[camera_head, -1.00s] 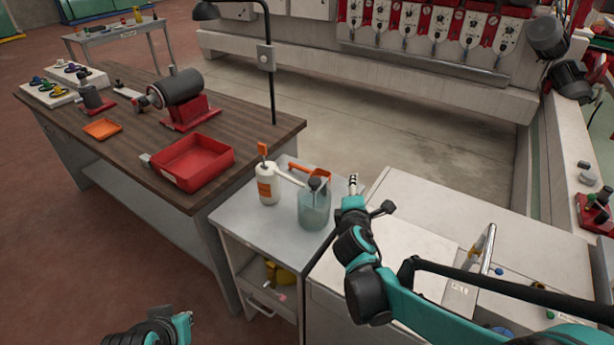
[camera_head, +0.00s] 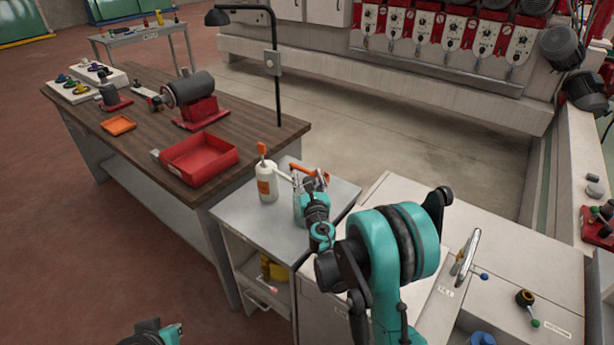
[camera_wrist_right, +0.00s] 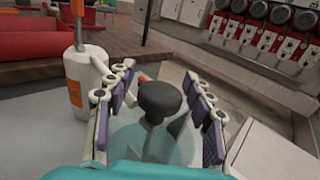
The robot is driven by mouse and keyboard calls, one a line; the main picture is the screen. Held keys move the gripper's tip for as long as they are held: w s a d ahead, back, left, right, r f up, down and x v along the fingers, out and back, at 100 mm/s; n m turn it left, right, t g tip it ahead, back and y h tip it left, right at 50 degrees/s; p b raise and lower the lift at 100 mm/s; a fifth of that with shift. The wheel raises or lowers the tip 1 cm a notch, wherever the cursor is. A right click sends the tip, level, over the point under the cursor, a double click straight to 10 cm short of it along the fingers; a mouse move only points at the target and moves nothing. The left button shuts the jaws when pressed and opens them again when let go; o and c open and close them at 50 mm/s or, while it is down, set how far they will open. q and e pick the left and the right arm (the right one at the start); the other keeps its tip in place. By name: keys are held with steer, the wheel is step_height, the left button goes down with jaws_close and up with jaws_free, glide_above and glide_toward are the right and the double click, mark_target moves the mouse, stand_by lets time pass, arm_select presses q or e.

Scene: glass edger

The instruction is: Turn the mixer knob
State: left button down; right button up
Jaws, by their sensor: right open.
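The mixer knob (camera_wrist_right: 160,101) is a black rounded knob on a short stem, on top of a translucent pale teal jar (camera_wrist_right: 188,146). The jar stands on the grey metal cart and is mostly hidden behind my arm in the head view. My right gripper (camera_wrist_right: 158,78) is open, with one finger on each side of the knob. Gaps show between the finger pads and the knob. In the head view the right gripper (camera_head: 314,182) is over the jar. My left gripper (camera_head: 158,333) shows only partly at the bottom edge, and its fingers are unclear.
A white bottle (camera_head: 267,186) with an orange label stands just left of the jar on the cart (camera_head: 255,228). An orange-handled item (camera_head: 312,170) lies behind it. The wooden bench with a red tray (camera_head: 200,160) is to the left. A white machine top lies right.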

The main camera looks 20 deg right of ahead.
steer(key=shift+w+d, duration=0.1)
steer(key=shift+w, duration=0.8)
jaws_close()
